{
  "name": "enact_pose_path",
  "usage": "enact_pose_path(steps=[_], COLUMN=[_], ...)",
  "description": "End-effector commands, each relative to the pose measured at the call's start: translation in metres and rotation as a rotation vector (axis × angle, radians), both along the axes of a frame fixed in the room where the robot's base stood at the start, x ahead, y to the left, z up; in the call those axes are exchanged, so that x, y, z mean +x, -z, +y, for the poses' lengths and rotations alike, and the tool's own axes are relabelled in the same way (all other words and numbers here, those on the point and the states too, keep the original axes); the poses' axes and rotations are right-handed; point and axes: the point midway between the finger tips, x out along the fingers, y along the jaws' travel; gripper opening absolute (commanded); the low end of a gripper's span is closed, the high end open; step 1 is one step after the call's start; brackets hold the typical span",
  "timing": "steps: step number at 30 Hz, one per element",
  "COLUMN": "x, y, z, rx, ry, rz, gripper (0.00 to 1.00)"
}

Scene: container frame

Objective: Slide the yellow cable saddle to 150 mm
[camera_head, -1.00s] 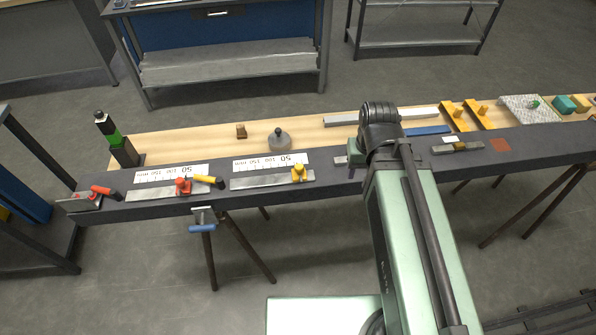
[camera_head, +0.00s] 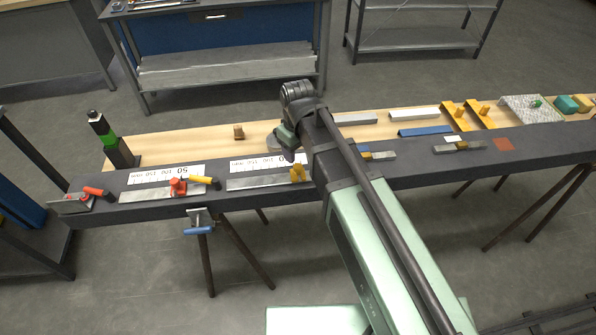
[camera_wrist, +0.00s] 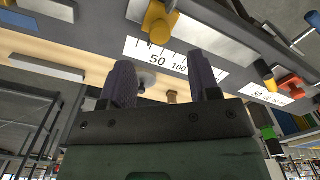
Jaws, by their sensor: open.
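The yellow cable saddle (camera_head: 297,173) sits on the metal rail (camera_head: 258,182) at its right end, near the 50 end of the printed scale (camera_head: 252,165). In the wrist view the saddle (camera_wrist: 157,28) stands at the top, just beyond the 50 label on the scale (camera_wrist: 180,63). My gripper (camera_head: 286,152) is above the bench close to the saddle, partly covered by my own arm in the head view. In the wrist view its two dark fingers (camera_wrist: 161,64) are spread apart with nothing between them. The saddle appears apart from the fingers.
A second rail (camera_head: 150,195) to the left carries a red saddle (camera_head: 178,187) with a yellow-and-black handle beside it. A blue-handled clamp (camera_head: 198,225) hangs at the front edge.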

Motion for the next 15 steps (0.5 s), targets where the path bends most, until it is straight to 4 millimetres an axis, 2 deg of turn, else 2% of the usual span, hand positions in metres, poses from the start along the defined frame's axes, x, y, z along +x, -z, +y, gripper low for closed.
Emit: enact_pose_path(steps=[1,6,9,15], x=[0.0,0.0,0.0,0.0], y=[0.027,0.06,0.067,0.064], z=[0.0,0.0,0.0,0.0], rx=[0.0,0.0,0.0,0.0], ry=[0.0,0.001,0.002,0.002], rz=[0.0,0.0,0.0,0.0], gripper=[0.56,0.56,0.56,0.56])
